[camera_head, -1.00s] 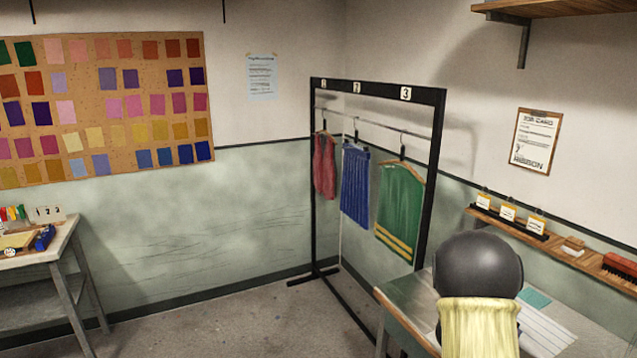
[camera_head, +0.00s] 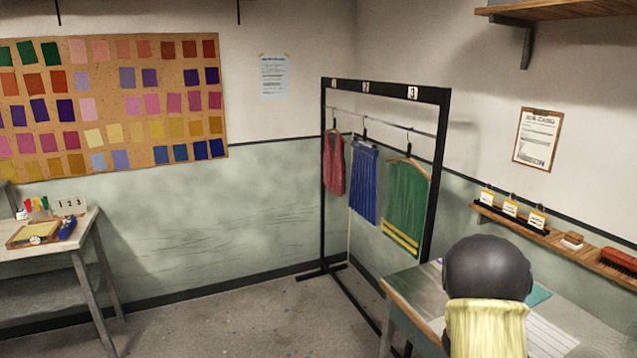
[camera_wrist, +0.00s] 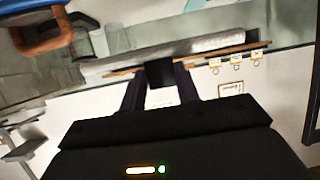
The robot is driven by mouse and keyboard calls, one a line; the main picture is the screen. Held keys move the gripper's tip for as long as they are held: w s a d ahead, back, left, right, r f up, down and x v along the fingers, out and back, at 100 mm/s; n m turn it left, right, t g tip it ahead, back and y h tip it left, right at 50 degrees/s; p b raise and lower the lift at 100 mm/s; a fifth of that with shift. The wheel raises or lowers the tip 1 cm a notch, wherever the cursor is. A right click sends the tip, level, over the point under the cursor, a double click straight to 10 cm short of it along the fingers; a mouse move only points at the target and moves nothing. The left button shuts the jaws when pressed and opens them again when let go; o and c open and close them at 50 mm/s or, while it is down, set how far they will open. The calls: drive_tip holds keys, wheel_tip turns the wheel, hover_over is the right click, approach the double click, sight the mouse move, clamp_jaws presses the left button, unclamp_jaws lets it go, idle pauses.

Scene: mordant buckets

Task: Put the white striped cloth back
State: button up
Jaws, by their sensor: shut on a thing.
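My gripper (camera_wrist: 158,78) is shut on a small black block (camera_wrist: 160,72), which sits between its two fingertips in the wrist view. A whitish band (camera_wrist: 205,43) crosses just beyond the block; I cannot tell whether it is cloth joined to the block. In the head view my gripper cannot be made out. A white striped piece (camera_head: 552,337) shows at the table's lower right, partly hidden behind a pale yellow shape under a dark ball; I cannot tell if it is the cloth. The black rack (camera_head: 440,170) holds red, blue and green pieces on hangers under number plates.
A work table (camera_head: 405,285) stands in front of the rack. A narrow wall shelf (camera_head: 560,247) carries several tags, a small block and a red brush (camera_head: 620,262). A side table (camera_head: 85,222) stands at left. The floor between is clear.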

drive_tip(key=w+a+f+n+t+y, duration=0.3)
drive_tip(key=a+f+n+t+y, duration=0.35)
drive_tip(key=a+f, duration=0.8)
drive_tip(key=s+a+f+n+t+y, duration=0.1)
drive_tip(key=s+a+f+n+y, duration=0.15)
drive_tip(key=a, duration=0.55)
drive_tip(key=s+a+f+n+y, duration=0.1)
drive_tip(key=a+f+n+y, duration=0.25)
drive_tip(key=a, duration=0.45)
wheel_tip(320, 180, down, 5)
drive_tip(key=b, duration=0.7)
drive_tip(key=shift+f, duration=0.2)
drive_tip(key=s+f, duration=0.4)
drive_tip(key=f, duration=0.1)
drive_tip(key=shift+s+f, duration=0.2)
drive_tip(key=shift+f, duration=0.05)
